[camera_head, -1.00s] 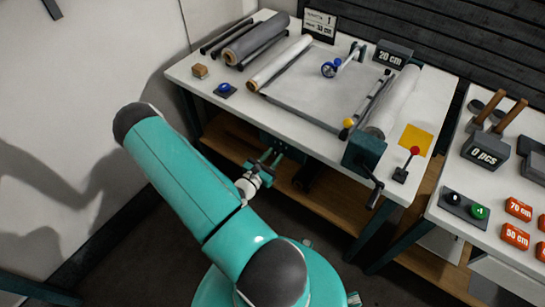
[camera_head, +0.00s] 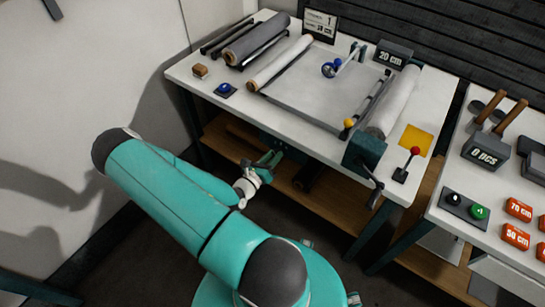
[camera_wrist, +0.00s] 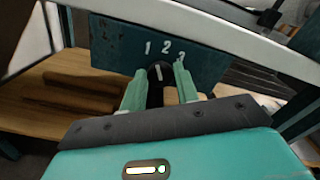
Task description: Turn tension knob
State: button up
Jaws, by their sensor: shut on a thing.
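The tension knob (camera_wrist: 157,88) is dark and round with a white pointer mark, on a dark blue-green panel (camera_wrist: 110,42) marked 1, 2 and 3. The pointer tilts slightly left of straight up; I cannot tell exactly which number it meets. My gripper (camera_wrist: 159,82) has its two pale green fingers on either side of the knob, closed on it. In the head view my gripper (camera_head: 267,160) reaches under the front edge of the table (camera_head: 200,82); the knob is hidden there.
The tabletop above carries a grey roll (camera_head: 256,40), a pale roll (camera_head: 280,63), a blue button (camera_head: 224,88) and a red-topped lever (camera_head: 415,151). A crank (camera_head: 376,190) sticks out at the front right. A wooden shelf (camera_head: 325,205) lies below.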

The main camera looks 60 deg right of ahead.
jog(key=shift+n, duration=1.5)
jog(key=o, duration=0.9)
jog(key=shift+o, duration=0.2)
jog(key=shift+a, duration=0.1)
jog(key=w+a, duration=0.2)
jog(key=a, duration=1.1)
jog(key=shift+a, duration=0.25)
jog(key=shift+w, duration=0.1)
